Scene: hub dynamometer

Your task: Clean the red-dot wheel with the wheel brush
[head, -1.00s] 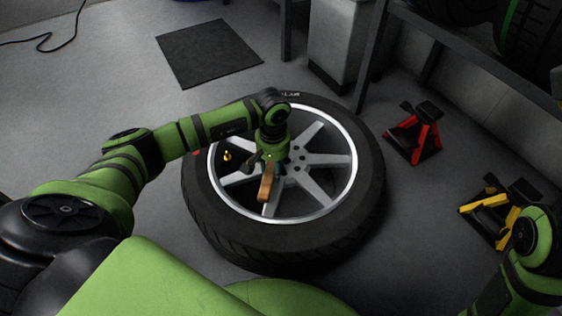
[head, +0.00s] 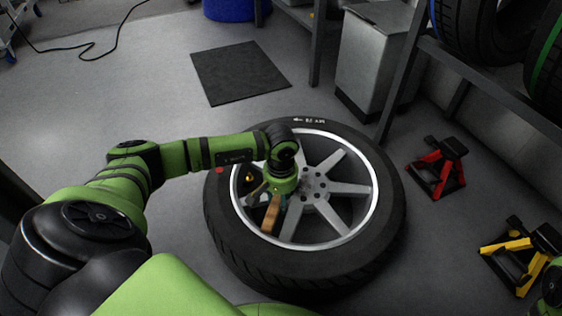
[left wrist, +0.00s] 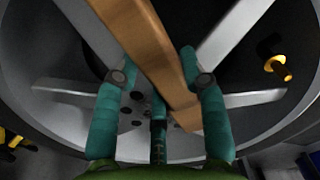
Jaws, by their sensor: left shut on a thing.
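The wheel lies flat on the floor, with a black tyre (head: 376,225) around a silver spoked rim (head: 345,163). A red dot (head: 220,170) shows on the left sidewall. My left gripper (head: 274,193) is over the spokes, left of the hub, shut on the wheel brush. The brush's wooden handle (head: 271,215) points toward me. In the left wrist view the handle (left wrist: 150,45) passes between my teal fingers (left wrist: 158,95), with spokes behind. The brush head is hard to make out, and I cannot tell whether it touches the wheel. My right gripper is out of view.
A red jack stand (head: 438,167) and a yellow one (head: 520,254) stand right of the wheel. A grey bin (head: 372,60) and a rack with tyres (head: 470,30) are behind. A dark mat (head: 240,72) lies on open floor at the back left.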

